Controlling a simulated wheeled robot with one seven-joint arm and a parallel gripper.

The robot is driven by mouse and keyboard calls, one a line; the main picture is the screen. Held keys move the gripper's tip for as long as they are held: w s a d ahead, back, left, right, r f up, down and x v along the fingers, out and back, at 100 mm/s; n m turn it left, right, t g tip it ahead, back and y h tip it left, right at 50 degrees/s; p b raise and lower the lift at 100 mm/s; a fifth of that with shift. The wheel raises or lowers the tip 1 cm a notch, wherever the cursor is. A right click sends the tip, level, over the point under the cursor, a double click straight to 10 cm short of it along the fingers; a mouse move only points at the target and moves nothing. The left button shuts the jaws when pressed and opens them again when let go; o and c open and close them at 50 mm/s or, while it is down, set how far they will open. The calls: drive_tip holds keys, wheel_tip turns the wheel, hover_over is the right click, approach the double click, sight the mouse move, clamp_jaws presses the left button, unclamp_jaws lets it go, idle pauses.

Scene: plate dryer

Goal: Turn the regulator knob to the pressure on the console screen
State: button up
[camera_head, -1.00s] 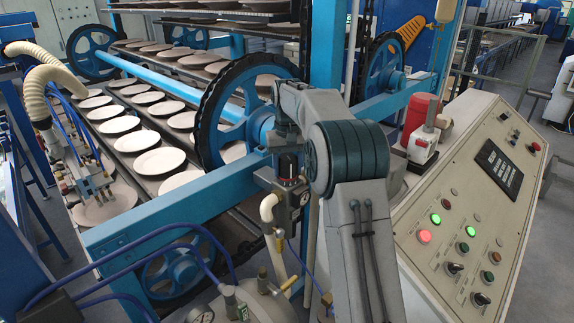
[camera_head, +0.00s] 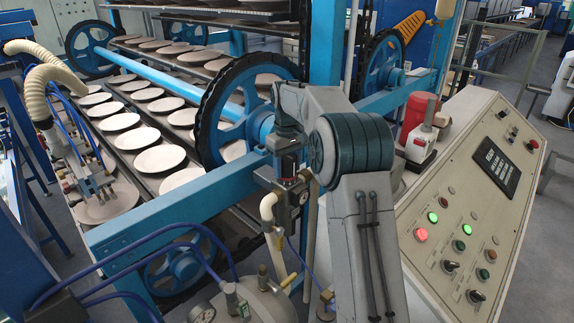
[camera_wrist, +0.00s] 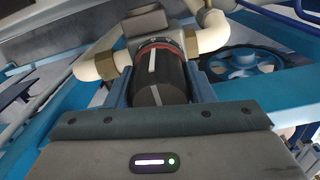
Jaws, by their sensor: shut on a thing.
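The regulator knob (camera_wrist: 160,80) is a black cylinder with a white stripe and a red ring at its far end. In the wrist view my gripper (camera_wrist: 160,92) is shut on it, a finger on each side. In the head view the knob (camera_head: 288,165) shows small on top of the regulator, beside a round gauge (camera_head: 304,197) too small to read. My arm covers part of that area. The console screen (camera_head: 496,166) is a dark panel on the sloping console at the right. It bears pale lettering too small to read.
A blue frame beam (camera_head: 190,204) runs beside the regulator. A pale tank (camera_head: 255,303) with hoses and a gauge stands below. White pipes (camera_wrist: 210,40) join the regulator's sides. Racks of plates (camera_head: 160,158) are at the left. The console's buttons (camera_head: 446,235) are near my arm.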

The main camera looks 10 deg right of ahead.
sight(287, 156)
drive_tip(key=shift+r, duration=0.1)
drive_tip(key=o, duration=1)
drive_tip(key=shift+c, duration=0.2)
wheel_tip(287, 156, up, 14)
